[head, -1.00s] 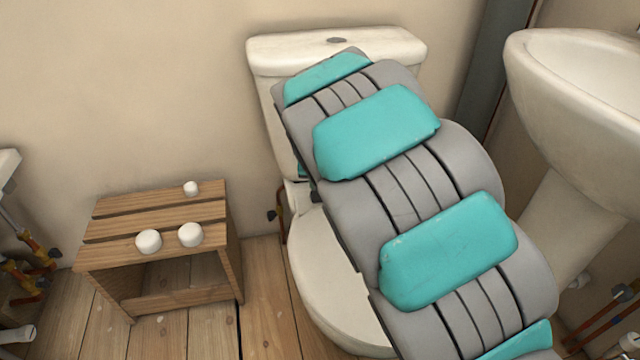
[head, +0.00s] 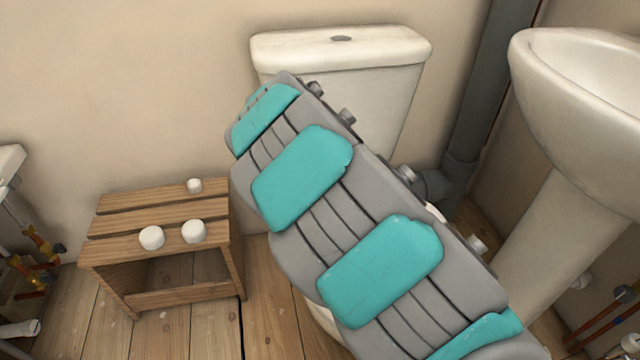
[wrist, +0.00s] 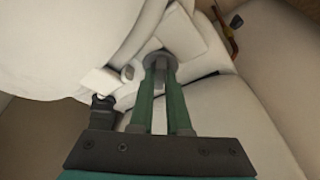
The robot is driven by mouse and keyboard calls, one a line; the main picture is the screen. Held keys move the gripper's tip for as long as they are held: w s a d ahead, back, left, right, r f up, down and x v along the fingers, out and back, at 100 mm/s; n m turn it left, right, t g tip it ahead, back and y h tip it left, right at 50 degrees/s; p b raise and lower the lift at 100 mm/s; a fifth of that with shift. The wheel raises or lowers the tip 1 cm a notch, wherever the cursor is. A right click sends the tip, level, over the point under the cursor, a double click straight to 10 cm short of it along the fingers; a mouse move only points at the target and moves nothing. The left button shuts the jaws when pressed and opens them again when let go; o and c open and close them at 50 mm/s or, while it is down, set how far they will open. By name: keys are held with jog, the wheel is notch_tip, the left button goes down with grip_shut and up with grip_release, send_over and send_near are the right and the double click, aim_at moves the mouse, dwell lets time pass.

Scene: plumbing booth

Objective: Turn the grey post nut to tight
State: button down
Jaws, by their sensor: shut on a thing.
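In the wrist view, the grey post nut (wrist: 160,61) is a dark grey round piece against the white toilet parts. My gripper (wrist: 160,70) has two green fingers, shut on the nut with their tips at its near side. The fingers cover part of the nut, and I cannot tell its turn. In the head view my arm hides the gripper and nut. The toilet's white cistern (head: 342,48) stands against the wall behind the arm, and most of the bowl is hidden.
A black fitting (wrist: 103,108) sits left of my fingers, and a copper pipe (wrist: 222,32) lies at upper right. A wooden stool (head: 160,221) with white caps stands left of the toilet. A white basin (head: 590,110) stands close on the right, near a grey pipe (head: 480,100).

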jog(key=shift+f, duration=0.15)
jog(key=c, duration=0.9)
grip_release()
jog(key=shift+o, duration=0.2)
jog(key=shift+s+a+r, duration=0.1)
jog(key=shift+r, duration=0.4)
jog(key=v, duration=0.6)
jog(key=shift+s+r, duration=0.2)
jog(key=shift+r, duration=0.15)
jog(key=shift+a, duration=0.1)
